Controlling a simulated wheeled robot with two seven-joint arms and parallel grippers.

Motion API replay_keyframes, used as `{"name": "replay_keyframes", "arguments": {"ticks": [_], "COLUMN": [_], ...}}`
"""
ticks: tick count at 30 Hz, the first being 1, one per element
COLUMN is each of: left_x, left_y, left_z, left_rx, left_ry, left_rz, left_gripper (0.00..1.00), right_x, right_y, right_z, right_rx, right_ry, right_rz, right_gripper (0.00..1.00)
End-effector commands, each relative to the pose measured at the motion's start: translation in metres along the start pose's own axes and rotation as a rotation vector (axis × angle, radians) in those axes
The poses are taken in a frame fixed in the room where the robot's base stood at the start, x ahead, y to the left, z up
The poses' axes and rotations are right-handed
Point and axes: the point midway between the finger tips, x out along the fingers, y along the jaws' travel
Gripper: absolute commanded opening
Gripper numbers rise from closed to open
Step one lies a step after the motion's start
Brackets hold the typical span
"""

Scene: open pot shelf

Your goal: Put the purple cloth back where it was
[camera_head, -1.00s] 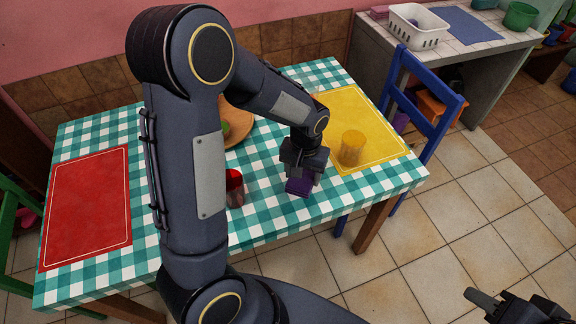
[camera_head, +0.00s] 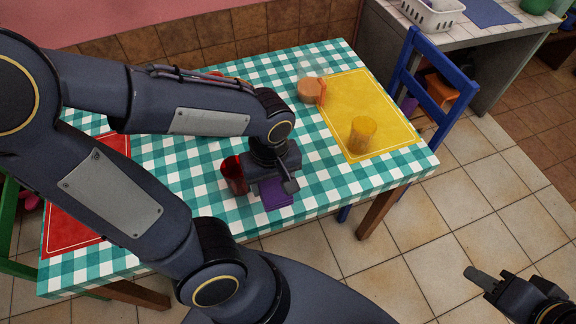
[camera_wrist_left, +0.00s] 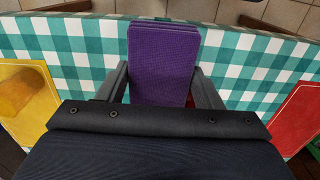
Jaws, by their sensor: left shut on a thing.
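The purple cloth (camera_head: 274,194) is a folded block in the jaws of my left gripper (camera_head: 272,182), over the front edge part of the checked table. In the left wrist view the cloth (camera_wrist_left: 162,62) stands between the two fingers (camera_wrist_left: 164,88), its folded layers showing at the top. I cannot tell whether it touches the tabletop. A red glass (camera_head: 234,176) stands just left of the gripper in the head view. My right gripper (camera_head: 478,282) is at the lower right, away from the table; its jaws are not clear.
A yellow mat (camera_head: 352,98) with an amber glass (camera_head: 362,134) lies right of the gripper. An orange-brown mug-like object (camera_head: 312,91) is behind. A red mat (camera_head: 72,232) is partly behind my arm. A blue chair (camera_head: 432,100) stands at the table's right. Checked tabletop is bare between gripper and yellow mat.

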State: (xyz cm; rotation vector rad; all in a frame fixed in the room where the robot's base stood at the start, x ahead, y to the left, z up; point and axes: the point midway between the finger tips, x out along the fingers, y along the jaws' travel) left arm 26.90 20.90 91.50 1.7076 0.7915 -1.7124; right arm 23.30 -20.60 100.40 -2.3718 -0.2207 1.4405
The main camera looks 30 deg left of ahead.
Motion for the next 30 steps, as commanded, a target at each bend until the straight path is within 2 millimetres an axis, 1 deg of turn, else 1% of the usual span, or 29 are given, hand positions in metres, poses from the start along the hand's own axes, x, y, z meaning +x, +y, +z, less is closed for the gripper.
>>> {"name": "replay_keyframes", "arguments": {"ticks": [11,12,15,19,26,30], "left_x": [0.041,0.052,0.070,0.085,0.097,0.118], "left_y": [0.050,0.053,0.062,0.070,0.077,0.077], "left_z": [-0.073,-0.077,-0.089,-0.100,-0.108,-0.108], "left_rx": [-0.008,-0.006,-0.005,-0.003,-0.003,-0.002], "left_ry": [0.001,0.000,-0.001,0.001,0.000,-0.001], "left_rz": [-0.007,-0.008,-0.007,-0.003,-0.002,-0.005], "left_gripper": [0.41,0.41,0.41,0.41,0.41,0.41], "right_x": [0.005,0.007,0.008,0.008,0.009,0.011], "right_y": [0.002,0.003,0.004,0.004,0.004,0.005], "right_z": [0.002,0.003,0.004,0.004,0.004,0.005], "right_rx": [0.000,0.000,0.000,0.000,0.000,0.000], "right_ry": [0.000,0.000,0.000,0.000,0.000,0.000], "right_rz": [0.000,0.000,0.000,0.000,0.000,0.000], "right_gripper": [0.36,0.36,0.36,0.36,0.36,0.36]}}
